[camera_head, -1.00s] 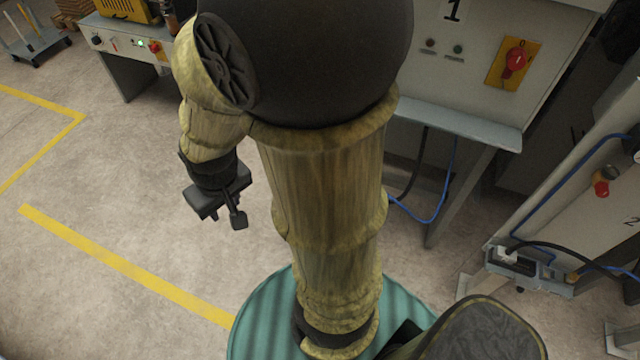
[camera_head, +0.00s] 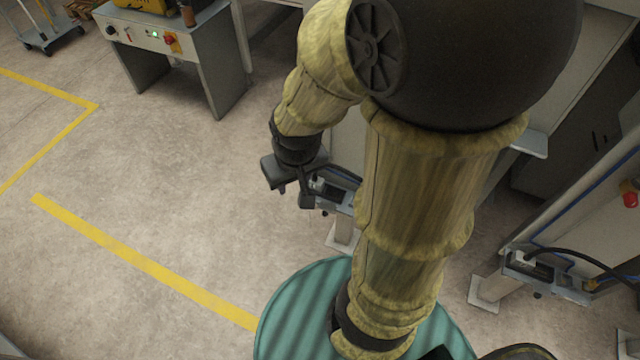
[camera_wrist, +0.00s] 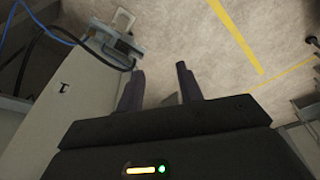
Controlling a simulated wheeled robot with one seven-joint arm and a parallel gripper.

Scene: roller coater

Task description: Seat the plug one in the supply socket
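My gripper (camera_head: 292,190) is at the left of my arm in the head view, low beside a grey socket box (camera_head: 335,192) on a leg. In the wrist view its fingers (camera_wrist: 160,88) are apart. A small grey shape shows between them, too unclear to name. The same box (camera_wrist: 117,45) shows beyond the left finger, with black and blue cables nearby. It is by a pale panel marked 1 (camera_wrist: 63,88). I cannot clearly make out plug one or whether it sits in this box. My arm hides part of the box's surroundings in the head view.
A second socket box (camera_head: 545,275) with a pale plug and cables is at right, below a panel with a red knob (camera_head: 630,199). A control bench (camera_head: 165,35) stands at upper left. Open floor with yellow lines (camera_head: 150,265) lies at left.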

